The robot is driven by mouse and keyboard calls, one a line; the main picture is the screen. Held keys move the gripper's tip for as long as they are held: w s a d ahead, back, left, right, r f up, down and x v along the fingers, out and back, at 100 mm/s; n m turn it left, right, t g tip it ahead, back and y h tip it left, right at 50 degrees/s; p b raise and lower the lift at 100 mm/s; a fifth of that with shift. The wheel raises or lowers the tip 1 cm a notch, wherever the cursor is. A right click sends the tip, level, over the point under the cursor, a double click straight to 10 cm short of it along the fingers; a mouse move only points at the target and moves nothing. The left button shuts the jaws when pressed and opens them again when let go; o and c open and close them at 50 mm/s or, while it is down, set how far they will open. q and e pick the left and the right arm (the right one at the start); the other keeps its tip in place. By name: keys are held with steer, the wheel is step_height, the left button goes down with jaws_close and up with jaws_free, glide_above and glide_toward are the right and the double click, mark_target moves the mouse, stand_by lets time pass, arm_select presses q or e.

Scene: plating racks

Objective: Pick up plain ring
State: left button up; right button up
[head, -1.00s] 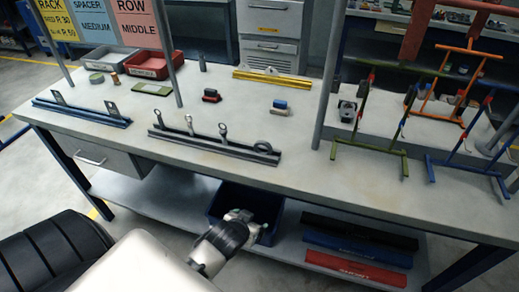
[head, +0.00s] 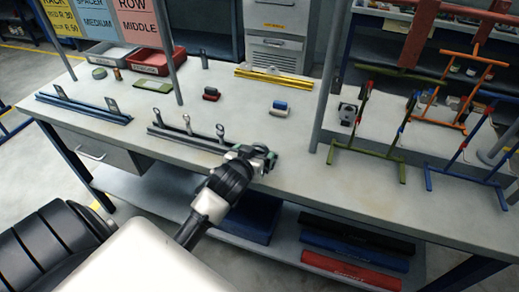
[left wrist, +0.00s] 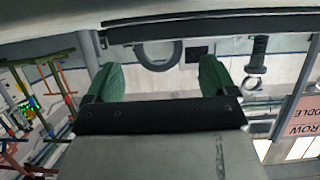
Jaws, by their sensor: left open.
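The plain ring (left wrist: 146,56) is a dark grey ring at one end of the dark rail (head: 178,139) near the bench's front edge. In the left wrist view it shows between the green fingers of my left gripper (left wrist: 160,76), which are apart and not closed on it. In the head view my left gripper (head: 259,155) is at the rail's right end and mostly hides the ring. My right gripper is not in view.
A blue rail (head: 85,108) lies at left and a yellow rail (head: 275,80) at the back. Green (head: 368,151), orange and blue racks stand at right. A post (head: 322,90) rises right of my gripper. A blue bin (head: 250,222) sits on the lower shelf.

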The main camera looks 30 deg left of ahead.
mark_target(259, 150)
arm_select(q)
steer(key=x, duration=0.4)
steer(key=shift+d+r, duration=0.1)
steer(key=shift+r, duration=0.05)
steer(key=shift+s, duration=0.1)
steer(key=shift+c, duration=1.1)
steer(key=c, duration=0.8)
steer(key=shift+r, duration=0.15)
steer(key=shift+r, duration=0.3)
steer(key=r, duration=0.3)
steer(key=shift+s+d+r, duration=0.1)
steer(key=shift+d+r, duration=0.15)
steer(key=shift+r, duration=0.1)
steer(key=s+d+r, duration=0.6)
steer(key=s+d, duration=0.1)
steer(key=d, duration=0.1)
steer(key=shift+d+r, duration=0.25)
steer(key=shift+d, duration=0.05)
